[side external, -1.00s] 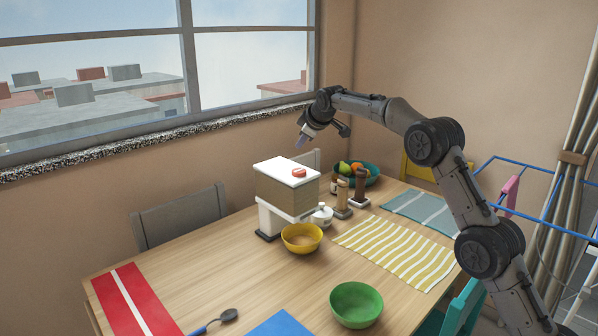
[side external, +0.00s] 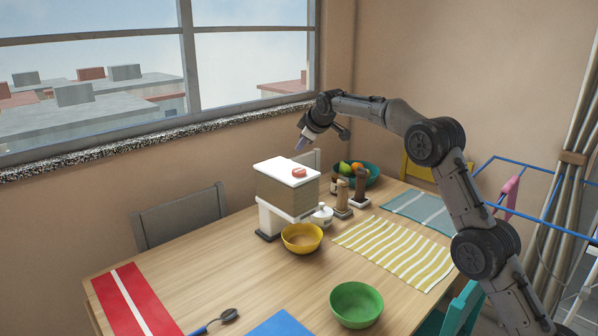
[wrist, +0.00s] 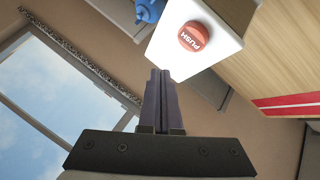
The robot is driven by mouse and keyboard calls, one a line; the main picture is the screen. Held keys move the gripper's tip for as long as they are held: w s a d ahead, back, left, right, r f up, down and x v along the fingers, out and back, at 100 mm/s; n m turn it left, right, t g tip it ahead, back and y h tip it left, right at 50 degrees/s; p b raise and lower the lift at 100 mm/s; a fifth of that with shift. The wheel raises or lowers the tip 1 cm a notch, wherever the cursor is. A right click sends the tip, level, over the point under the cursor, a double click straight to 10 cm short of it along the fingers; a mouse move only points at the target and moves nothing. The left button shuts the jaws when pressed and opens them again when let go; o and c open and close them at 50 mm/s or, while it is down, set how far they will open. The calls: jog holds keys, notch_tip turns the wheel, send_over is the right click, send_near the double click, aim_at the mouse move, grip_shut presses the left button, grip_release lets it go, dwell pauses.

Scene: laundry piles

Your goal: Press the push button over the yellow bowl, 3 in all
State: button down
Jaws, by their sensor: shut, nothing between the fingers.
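The red push button (side external: 299,172) sits on the white lid of a box-shaped dispenser (side external: 283,197). In the wrist view the button (wrist: 194,37) reads "PUSH" and lies just beyond my fingertips, to the right. The yellow bowl (side external: 302,246) stands on the table under the dispenser's front edge; something tan shows inside it. My gripper (side external: 299,148) is in the air above the button, tilted down, with a visible gap between them. Its fingers (wrist: 159,73) are closed together with nothing between them.
A fruit bowl (side external: 371,177), shakers (side external: 360,188) and a small white pot (side external: 321,215) stand right of the dispenser. A green bowl (side external: 356,304) and a spoon (side external: 228,315) are near the front. The window wall is behind; the air above the lid is clear.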

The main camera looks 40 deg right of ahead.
aim_at(299, 169)
jog(key=shift+f, duration=2.4)
jog(key=shift+f, duration=0.2)
jog(key=shift+f, duration=0.2)
jog(key=shift+f, duration=0.95)
dwell(1.2)
jog(key=shift+r, duration=1.3)
jog(key=shift+r, duration=2.55)
